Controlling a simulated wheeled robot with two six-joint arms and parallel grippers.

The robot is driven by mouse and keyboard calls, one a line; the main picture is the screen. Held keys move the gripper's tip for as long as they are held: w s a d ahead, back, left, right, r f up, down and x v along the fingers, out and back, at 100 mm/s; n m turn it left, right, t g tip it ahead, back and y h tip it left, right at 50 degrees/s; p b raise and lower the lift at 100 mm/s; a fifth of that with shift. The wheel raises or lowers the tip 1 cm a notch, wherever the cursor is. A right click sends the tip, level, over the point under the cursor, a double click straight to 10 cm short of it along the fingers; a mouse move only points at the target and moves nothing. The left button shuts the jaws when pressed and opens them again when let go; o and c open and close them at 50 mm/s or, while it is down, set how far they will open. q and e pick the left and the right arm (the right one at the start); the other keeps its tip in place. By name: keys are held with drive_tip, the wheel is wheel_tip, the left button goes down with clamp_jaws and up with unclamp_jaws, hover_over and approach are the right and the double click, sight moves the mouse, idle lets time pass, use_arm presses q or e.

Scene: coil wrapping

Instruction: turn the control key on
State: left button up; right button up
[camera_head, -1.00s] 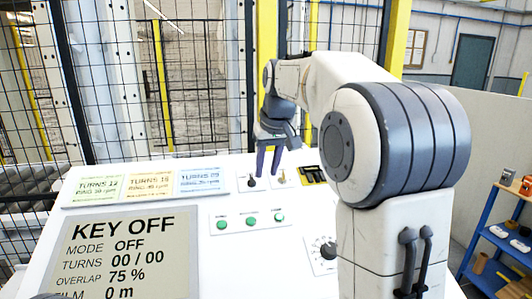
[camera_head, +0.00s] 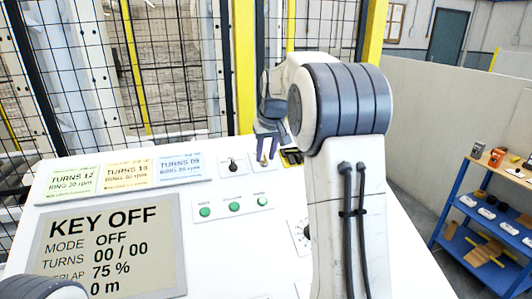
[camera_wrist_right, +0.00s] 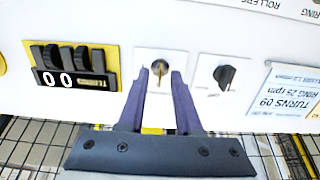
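The control key (camera_wrist_right: 160,70) is a small brass key in a white plate on the sloped panel. In the head view the key (camera_head: 264,160) shows just below my right gripper (camera_head: 267,152). In the right wrist view my right gripper (camera_wrist_right: 159,73) is open, with one purple finger on each side of the key. Gaps show between the fingers and the key; contact is not visible. The display (camera_head: 110,245) reads KEY OFF, MODE OFF, TURNS 00 / 00. My left gripper is not in view.
A black selector knob (camera_wrist_right: 224,76) sits beside the key, and yellow-framed thumbwheels (camera_wrist_right: 72,68) are on its other side. Green buttons (camera_head: 235,207) lie nearer on the panel. A mesh fence (camera_head: 180,75) stands behind; a blue shelf (camera_head: 465,215) is at right.

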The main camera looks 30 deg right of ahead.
drive_tip(key=shift+f, duration=0.1)
clamp_jaws()
idle(1.4)
